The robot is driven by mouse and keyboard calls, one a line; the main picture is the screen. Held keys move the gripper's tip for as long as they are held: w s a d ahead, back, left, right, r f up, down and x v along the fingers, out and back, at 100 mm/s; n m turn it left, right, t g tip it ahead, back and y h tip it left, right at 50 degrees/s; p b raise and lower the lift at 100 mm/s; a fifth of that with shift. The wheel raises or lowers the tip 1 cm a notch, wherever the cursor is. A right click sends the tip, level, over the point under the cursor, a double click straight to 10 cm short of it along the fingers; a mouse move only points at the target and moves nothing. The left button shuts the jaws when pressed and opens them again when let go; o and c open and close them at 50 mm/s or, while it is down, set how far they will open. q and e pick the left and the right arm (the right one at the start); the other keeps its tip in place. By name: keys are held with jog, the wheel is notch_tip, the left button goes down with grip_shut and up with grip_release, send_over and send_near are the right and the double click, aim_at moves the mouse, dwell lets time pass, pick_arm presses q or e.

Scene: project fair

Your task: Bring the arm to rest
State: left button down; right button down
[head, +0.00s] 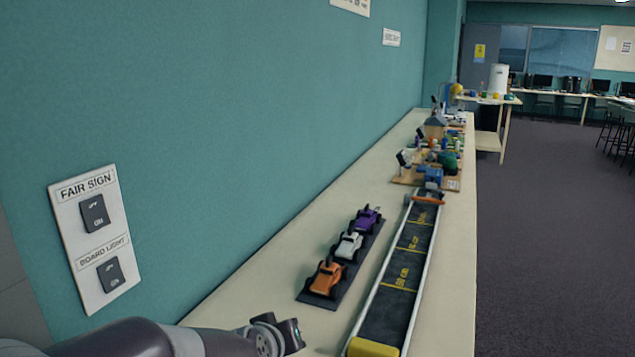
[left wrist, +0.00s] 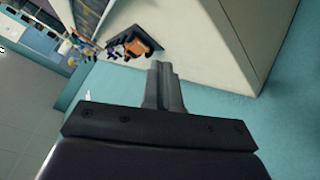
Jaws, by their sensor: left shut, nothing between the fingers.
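My left arm (head: 150,338) comes in low along the bottom left of the head view, its grey end near the table's front-left edge. In the left wrist view, my left gripper (left wrist: 160,70) has its two fingers together with nothing between them. It points toward the pale table's side and the toy cars, apart from both. My right gripper shows in neither view.
A wall panel (head: 98,240) with two switches is at left. Toy cars (head: 347,246) stand on a dark strip on the long table (head: 285,240), beside a ramp track (head: 400,275). Models crowd the far end. Open floor (head: 550,240) lies at right.

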pick_arm(q)
jog(key=s+a+f+m+g+y, duration=0.1)
jog(key=s+a+f+m+g, duration=0.1)
jog(key=s+a+f+g, duration=0.65)
jog(key=s+a+f+m+g+y, duration=0.1)
jog(key=s+a+f+m+y, duration=0.3)
jog(key=s, duration=0.9)
notch_tip(320, 180, up, 13)
jog(key=w+n+h+p, duration=0.1)
jog(key=n+h+p, duration=0.1)
jog(key=p, duration=1.1)
jog(key=shift+d+n+t, duration=0.2)
jog(key=shift+n+t, duration=0.1)
jog(key=shift+t, duration=0.05)
